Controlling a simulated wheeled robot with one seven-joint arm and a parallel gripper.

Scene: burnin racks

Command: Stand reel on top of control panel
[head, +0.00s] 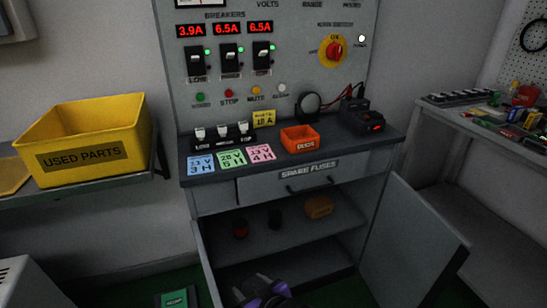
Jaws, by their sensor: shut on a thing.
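The control panel (290,75) is a grey upright cabinet with breakers, displays and a dial, above a dark worktop (215,177) and an open lower cupboard. My gripper (262,288), grey and purple, shows at the bottom edge, low in front of the cupboard. It is shut, but what it holds is not clear in the head view. No reel can be named for certain. A black round thing (307,104) stands at the back of the worktop. A dark red round piece (240,229) and a dark cylinder (274,218) sit on the cupboard shelf.
The worktop holds coloured cards (231,158), an orange bin (299,139) and a black device (366,117). The right cupboard door (413,245) stands open. A yellow parts bin (85,140) is at left. A cluttered bench (480,125) is at right. An orange block (319,207) lies on the shelf.

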